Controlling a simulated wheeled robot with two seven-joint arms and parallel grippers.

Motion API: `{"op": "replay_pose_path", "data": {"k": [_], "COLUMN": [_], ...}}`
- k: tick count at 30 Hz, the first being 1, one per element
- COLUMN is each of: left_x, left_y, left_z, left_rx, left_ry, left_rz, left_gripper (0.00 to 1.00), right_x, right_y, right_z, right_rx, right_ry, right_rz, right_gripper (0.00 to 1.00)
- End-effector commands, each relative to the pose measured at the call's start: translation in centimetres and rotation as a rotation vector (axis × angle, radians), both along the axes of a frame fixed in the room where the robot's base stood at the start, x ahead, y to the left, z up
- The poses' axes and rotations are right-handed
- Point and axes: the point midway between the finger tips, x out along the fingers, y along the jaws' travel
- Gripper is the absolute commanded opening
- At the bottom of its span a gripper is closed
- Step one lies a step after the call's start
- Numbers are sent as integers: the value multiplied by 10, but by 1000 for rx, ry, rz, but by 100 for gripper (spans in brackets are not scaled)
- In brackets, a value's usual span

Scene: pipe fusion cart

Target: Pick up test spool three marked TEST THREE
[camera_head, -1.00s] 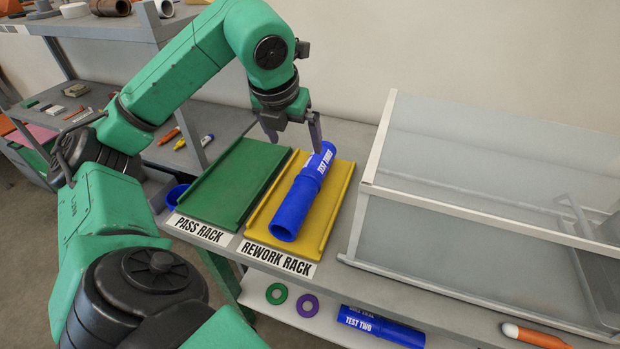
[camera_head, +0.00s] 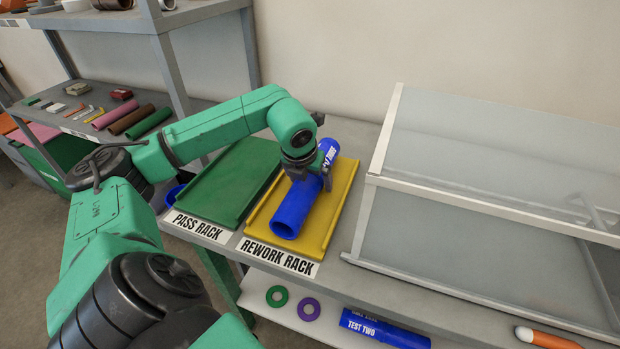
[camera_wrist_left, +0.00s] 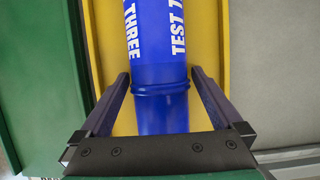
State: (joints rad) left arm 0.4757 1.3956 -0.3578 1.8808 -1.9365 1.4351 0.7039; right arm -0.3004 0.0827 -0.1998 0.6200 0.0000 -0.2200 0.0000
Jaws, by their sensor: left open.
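Test spool three is a blue tube (camera_head: 290,213) lying lengthwise on the yellow rework rack (camera_head: 332,222). In the left wrist view the spool (camera_wrist_left: 160,40) shows the white words TEST and THREE, with a raised ring partway along it. My left gripper (camera_head: 312,180) is at the spool's middle, from above. In the left wrist view its two fingers (camera_wrist_left: 160,92) stand open on either side of the spool near the ring, with yellow rack showing between each finger and the tube. My right gripper is out of view.
The green pass rack (camera_head: 220,190) is left of the rework rack. A clear-panelled case (camera_head: 470,215) with a pale frame stands to the right. On the lower shelf are a blue TEST TWO spool (camera_head: 385,328), a green ring (camera_head: 277,296) and a purple ring (camera_head: 309,309).

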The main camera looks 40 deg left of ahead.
Motion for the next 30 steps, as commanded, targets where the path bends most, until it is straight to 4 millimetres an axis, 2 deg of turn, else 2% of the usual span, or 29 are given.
{"op": "replay_pose_path", "data": {"k": [4,8,9,12,19,23,26,29,30], "left_x": [0,0,0,0,0,1,1,2,3], "left_y": [0,0,0,0,0,0,0,0,-1], "left_z": [0,0,0,0,2,10,28,61,79], "left_rx": [0,0,0,0,0,0,0,-3,-5], "left_ry": [-1,-1,-1,-1,-3,-4,-9,-13,-15], "left_rz": [0,0,0,0,0,1,0,0,-1], "left_gripper": [100,50,35,0,0,0,0,0,0], "right_x": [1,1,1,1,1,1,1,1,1], "right_y": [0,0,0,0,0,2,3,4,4], "right_z": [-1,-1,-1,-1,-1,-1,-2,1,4], "right_rx": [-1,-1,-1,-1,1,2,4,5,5], "right_ry": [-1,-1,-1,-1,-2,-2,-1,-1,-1], "right_rz": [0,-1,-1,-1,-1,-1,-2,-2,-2], "right_gripper": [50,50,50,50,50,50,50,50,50]}}
